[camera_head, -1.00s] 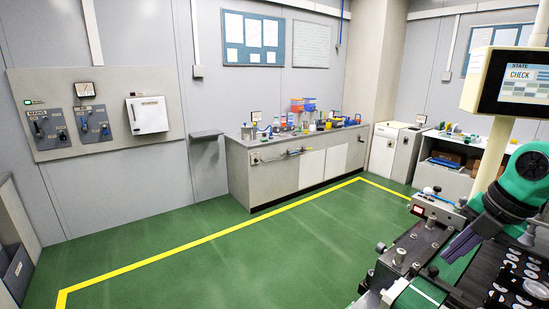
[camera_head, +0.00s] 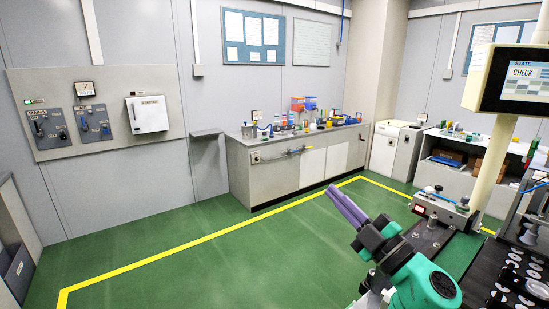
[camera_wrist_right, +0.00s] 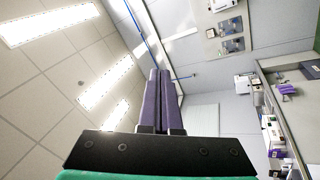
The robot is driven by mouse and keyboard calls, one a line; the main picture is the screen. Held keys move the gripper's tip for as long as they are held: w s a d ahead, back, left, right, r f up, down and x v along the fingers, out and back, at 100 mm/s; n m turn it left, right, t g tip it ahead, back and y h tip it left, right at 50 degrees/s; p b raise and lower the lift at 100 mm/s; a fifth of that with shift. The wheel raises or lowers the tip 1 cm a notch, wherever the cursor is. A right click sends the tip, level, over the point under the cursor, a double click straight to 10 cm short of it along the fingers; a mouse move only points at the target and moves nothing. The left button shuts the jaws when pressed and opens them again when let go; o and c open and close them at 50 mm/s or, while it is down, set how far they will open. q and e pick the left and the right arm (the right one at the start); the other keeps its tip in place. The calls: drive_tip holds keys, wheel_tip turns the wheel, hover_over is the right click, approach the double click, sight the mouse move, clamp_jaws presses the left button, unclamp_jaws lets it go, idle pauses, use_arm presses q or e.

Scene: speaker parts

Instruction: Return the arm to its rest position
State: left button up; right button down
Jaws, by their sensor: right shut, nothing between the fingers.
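My right arm is green and black and comes in at the lower right of the head view. Its gripper (camera_head: 346,207) has purple fingers that lie together, shut and empty. The fingers point up and to the left, over the green floor and clear of the machine. In the right wrist view the two purple fingers (camera_wrist_right: 157,95) stand side by side, closed, with nothing between them. The wrist view looks toward the ceiling and the walls. My left gripper does not show.
A machine bench (camera_head: 478,252) with round parts in a black tray is at the right. A monitor (camera_head: 520,79) on a pale post stands above it. A grey workbench (camera_head: 249,178) with small items is at the back wall. The green floor (camera_head: 190,272) is open.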

drive_tip(key=d+f+m+h, duration=1)
drive_tip(key=f+m+h, duration=0.2)
drive_tip(key=m, duration=0.1)
drive_tip(key=s+d+f+m+g+h, duration=0.1)
drive_tip(key=s+d+f+m+g, duration=0.15)
drive_tip(key=f, duration=0.35)
drive_tip(key=s+d+f+m+g+h, duration=0.1)
drive_tip(key=s+f+g+h, duration=0.1)
drive_tip(key=s+f+g, duration=0.3)
drive_tip(key=s+a+f+g+y, duration=0.25)
drive_tip(key=s+f+g, duration=0.45)
drive_tip(key=s+f, duration=0.75)
drive_tip(key=s+f+g+b, duration=0.1)
drive_tip(key=s+f, duration=0.1)
drive_tip(key=f, duration=1.1)
drive_tip(key=s+f+g+b, duration=0.1)
drive_tip(key=s+f, duration=0.1)
drive_tip(key=f, duration=1.1)
use_arm(q)
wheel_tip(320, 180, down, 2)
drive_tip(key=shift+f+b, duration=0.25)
drive_tip(key=shift+b, duration=0.05)
use_arm(e)
drive_tip(key=s+d+f, duration=0.2)
drive_tip(key=s+f, duration=1.2)
drive_tip(key=s, duration=0.2)
drive_tip(key=shift+s+d+g, duration=0.15)
drive_tip(key=shift+g, duration=0.2)
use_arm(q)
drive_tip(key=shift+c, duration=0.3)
